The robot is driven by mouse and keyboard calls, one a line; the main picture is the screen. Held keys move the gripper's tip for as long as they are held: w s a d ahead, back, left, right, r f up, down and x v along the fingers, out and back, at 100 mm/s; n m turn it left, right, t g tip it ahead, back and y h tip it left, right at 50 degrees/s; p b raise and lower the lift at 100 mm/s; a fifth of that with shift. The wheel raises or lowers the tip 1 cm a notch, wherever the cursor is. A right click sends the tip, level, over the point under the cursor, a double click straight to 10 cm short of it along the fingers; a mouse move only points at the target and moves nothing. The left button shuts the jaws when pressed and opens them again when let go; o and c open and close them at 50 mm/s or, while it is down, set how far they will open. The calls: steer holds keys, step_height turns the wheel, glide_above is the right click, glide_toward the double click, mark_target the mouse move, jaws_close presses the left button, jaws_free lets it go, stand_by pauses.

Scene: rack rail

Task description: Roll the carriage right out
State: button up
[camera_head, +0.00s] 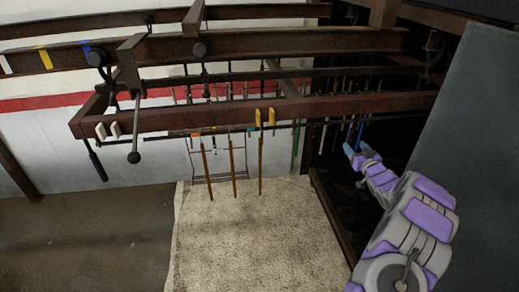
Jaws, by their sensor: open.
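The carriage looks like a low brown metal frame (215,117) hung under the overhead rails in the head view. Its long front bar runs from the left to near the dark panel on the right. Several thin rods hang below it, and a rod handle with a round black knob (134,157) hangs at its left end. My gripper (358,151) is at the right, below the right part of the bar. It is open, with blue fingertips, and appears empty. I cannot tell its depth from the hanging rods behind it.
Brown overhead rails (270,43) cross the top, with blue, yellow and white marks at the left. A pale mat (250,245) lies on the floor below. A large grey panel (470,130) stands close at the right of my arm. The floor at the left is clear.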

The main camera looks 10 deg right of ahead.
mark_target(350, 141)
steer(key=shift+w+a, duration=0.15)
steer(key=shift+w, duration=0.8)
steer(key=shift+w, duration=0.1)
steer(key=shift+w+a+r+p, duration=0.15)
steer(key=shift+w+p, duration=0.4)
steer(key=shift+w, duration=0.65)
jaws_close()
